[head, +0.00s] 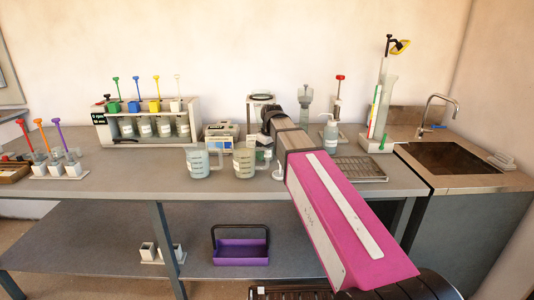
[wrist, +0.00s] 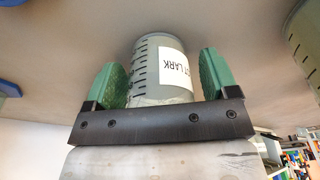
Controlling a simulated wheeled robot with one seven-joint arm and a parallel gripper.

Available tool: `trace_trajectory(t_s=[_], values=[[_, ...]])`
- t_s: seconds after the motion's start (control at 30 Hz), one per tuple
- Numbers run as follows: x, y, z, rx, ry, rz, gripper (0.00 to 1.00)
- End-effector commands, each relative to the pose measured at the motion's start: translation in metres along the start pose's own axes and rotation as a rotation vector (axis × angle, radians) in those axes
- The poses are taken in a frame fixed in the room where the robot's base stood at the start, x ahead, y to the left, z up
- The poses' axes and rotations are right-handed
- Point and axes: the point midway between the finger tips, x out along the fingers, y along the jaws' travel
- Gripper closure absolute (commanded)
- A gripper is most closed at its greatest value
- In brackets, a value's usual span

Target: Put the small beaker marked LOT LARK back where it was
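In the wrist view, a small clear grey beaker (wrist: 150,78) has dark graduation lines and a white label whose visible letters include LARK. The label is turned and partly cut off at the beaker's side. My gripper (wrist: 163,80) has its two green fingers on either side of this beaker. Narrow gaps show between the fingers and the glass, so it looks open around the beaker, not closed on it. The beaker's lower end in the picture is hidden behind the dark gripper bar. In the head view my arm covers the gripper, and I cannot pick out this beaker there.
Two larger handled beakers, one with pale blue liquid (head: 198,161) and one yellowish (head: 244,162), stand on the bench left of my arm. A rack (head: 186,104) holds several beakers farther left. A drying tray (head: 358,169) and sink (head: 452,157) lie right.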

Motion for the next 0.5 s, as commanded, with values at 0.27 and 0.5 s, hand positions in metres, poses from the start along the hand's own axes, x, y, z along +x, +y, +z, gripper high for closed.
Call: trace_trajectory(t_s=[0.27,0.5], values=[[-0.009,0.0,-0.001,0.0,0.001,0.001,0.2],[-0.045,0.0,-0.001,0.0,0.002,0.001,0.2]])
